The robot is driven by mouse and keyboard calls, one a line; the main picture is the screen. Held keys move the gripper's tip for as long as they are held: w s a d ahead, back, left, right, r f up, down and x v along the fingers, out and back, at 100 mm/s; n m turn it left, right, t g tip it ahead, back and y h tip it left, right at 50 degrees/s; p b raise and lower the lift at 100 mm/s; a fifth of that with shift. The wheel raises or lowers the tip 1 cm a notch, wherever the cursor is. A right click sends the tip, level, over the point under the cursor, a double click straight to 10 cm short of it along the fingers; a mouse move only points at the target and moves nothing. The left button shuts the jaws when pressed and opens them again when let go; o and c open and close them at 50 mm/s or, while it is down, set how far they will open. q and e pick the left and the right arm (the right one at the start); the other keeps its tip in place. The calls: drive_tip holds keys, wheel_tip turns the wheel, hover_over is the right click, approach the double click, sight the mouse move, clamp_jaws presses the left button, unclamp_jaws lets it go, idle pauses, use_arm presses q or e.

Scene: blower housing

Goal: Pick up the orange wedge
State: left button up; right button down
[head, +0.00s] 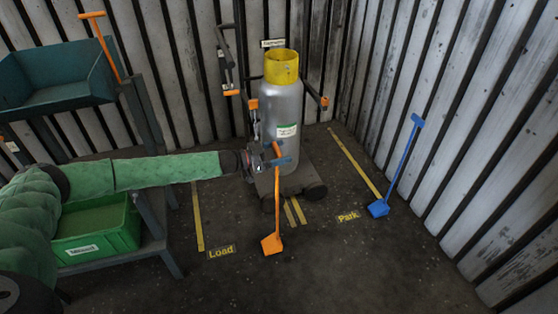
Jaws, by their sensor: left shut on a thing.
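The orange wedge (271,244) hangs at the lower end of a long orange handle, in the middle of the head view, in front of the cylinder cart. My left gripper (279,161) reaches in from the left and is shut on the upper part of this handle, near its crossbar. The handle is nearly upright. I cannot tell whether the wedge touches the floor. My right gripper is not in view.
A grey cylinder (283,110) with a yellow collar stands on a wheeled cart behind my gripper. A blue wedge (378,208) with a long handle stands right, by the Park marking (348,216). A green crate (95,232) sits on the left rack. Front floor is clear.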

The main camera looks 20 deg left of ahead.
use_arm(q)
drive_tip(key=shift+s+d+r, duration=0.1)
drive_tip(key=shift+d+r, duration=0.05)
drive_tip(key=shift+r, duration=0.6)
drive_tip(key=s+d+r, duration=0.6)
drive_tip(key=d, duration=0.3)
drive_tip(key=shift+s+d+r+p, duration=0.15)
drive_tip(key=shift+s+r+p, duration=0.15)
drive_tip(key=shift+r, duration=0.1)
